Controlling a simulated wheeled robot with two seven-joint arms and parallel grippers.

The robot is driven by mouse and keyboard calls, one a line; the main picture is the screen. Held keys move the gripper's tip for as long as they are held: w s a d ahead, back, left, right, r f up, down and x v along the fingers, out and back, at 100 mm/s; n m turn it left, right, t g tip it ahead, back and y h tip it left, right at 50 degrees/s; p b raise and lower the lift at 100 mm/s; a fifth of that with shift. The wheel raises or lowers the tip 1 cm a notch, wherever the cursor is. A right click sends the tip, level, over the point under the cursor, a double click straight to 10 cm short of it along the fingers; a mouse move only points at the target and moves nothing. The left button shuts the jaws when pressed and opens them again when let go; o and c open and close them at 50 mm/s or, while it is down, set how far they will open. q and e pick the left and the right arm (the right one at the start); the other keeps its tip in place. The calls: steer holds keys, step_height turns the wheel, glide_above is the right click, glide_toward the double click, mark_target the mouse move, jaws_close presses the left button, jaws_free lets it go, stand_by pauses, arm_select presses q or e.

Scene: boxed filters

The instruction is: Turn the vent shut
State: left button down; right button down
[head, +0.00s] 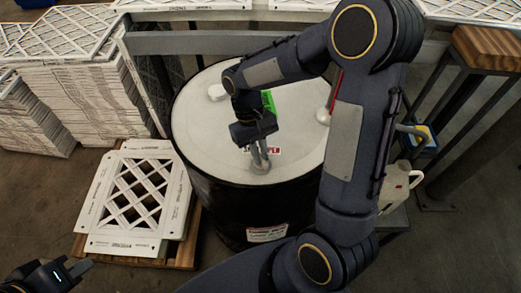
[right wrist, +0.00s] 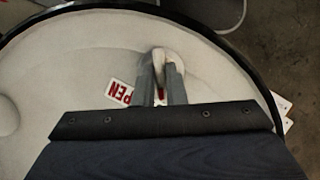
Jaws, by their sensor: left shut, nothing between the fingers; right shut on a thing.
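A black drum (head: 230,205) with a pale lid (head: 205,130) stands in the middle of the head view. My right gripper (head: 259,160) reaches down to the lid's near side and is shut on the vent, a small pale handle on a round base (head: 261,168). In the right wrist view the vent (right wrist: 170,68) shows between the two grey fingers (right wrist: 160,75). A white label with red letters (right wrist: 119,93) beside it reads "PEN", its first letter hidden or cut off. My left gripper (head: 78,268) is shut and empty at the bottom left, away from the drum.
Two white caps (head: 217,92) (head: 323,116) sit on the lid. Framed filters lie on a pallet (head: 185,250) left of the drum, with tall filter stacks (head: 85,100) behind. A white jug (head: 397,188) stands at right. My right arm covers much of the right side.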

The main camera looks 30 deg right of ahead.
steer(key=shift+n+h, duration=0.5)
steer(key=shift+n, duration=0.7)
steer(key=c, duration=1.5)
jaws_free()
steer(key=v, duration=0.7)
steer(key=shift+w+a+r, duration=0.1)
steer(key=shift+a+r, duration=0.05)
steer(key=shift+r, duration=0.25)
